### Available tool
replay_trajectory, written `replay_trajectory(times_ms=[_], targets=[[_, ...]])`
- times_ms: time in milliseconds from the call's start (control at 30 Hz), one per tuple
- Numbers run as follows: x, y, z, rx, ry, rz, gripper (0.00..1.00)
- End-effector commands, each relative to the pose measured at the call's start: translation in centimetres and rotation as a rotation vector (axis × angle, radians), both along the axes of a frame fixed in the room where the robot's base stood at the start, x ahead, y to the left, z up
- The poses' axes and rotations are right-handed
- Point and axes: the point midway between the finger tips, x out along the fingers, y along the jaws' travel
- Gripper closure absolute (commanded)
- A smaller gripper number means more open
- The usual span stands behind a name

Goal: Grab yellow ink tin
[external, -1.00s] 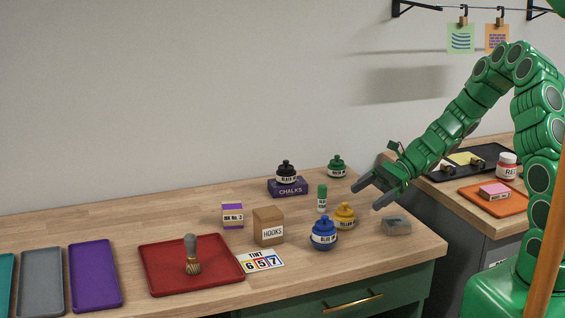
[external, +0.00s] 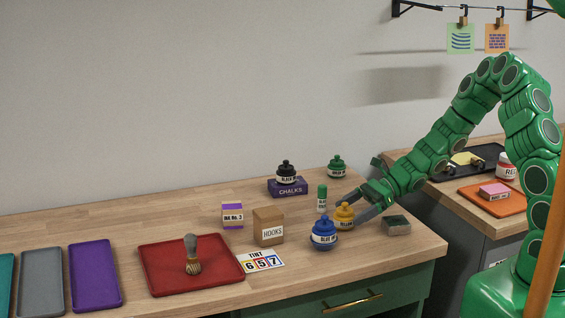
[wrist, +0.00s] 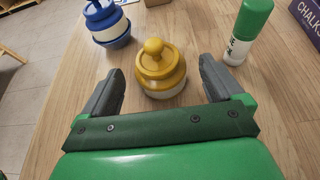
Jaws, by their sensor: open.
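The yellow ink tin (external: 344,214), a small round pot with a knobbed lid and pale label, stands upright on the wooden counter. It also shows in the wrist view (wrist: 161,70), between and slightly beyond the two fingertips. My gripper (external: 352,207) is open and low over the counter, with one finger on each side of the tin. In the wrist view my gripper (wrist: 160,82) shows a gap between each finger and the tin. Nothing is held.
A blue ink tin (external: 323,233) stands close to the yellow one, near the counter's front. A green-capped tube (external: 322,198) stands behind it. A grey block (external: 397,225) lies to the right. A hooks box (external: 268,226) and purple chalks box (external: 288,187) stand farther left and back.

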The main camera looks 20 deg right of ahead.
Motion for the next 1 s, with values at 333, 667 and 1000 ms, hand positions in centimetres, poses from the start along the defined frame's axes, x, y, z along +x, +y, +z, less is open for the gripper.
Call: replay_trajectory(times_ms=[333,667,1000], targets=[[-0.1,2.8,-1.1,-0.002,-0.002,0.001,0.06],[-0.1,3.0,-1.2,-0.001,-0.001,-0.001,0.08],[-0.1,3.0,-1.2,-0.001,-0.001,-0.001,0.60]])
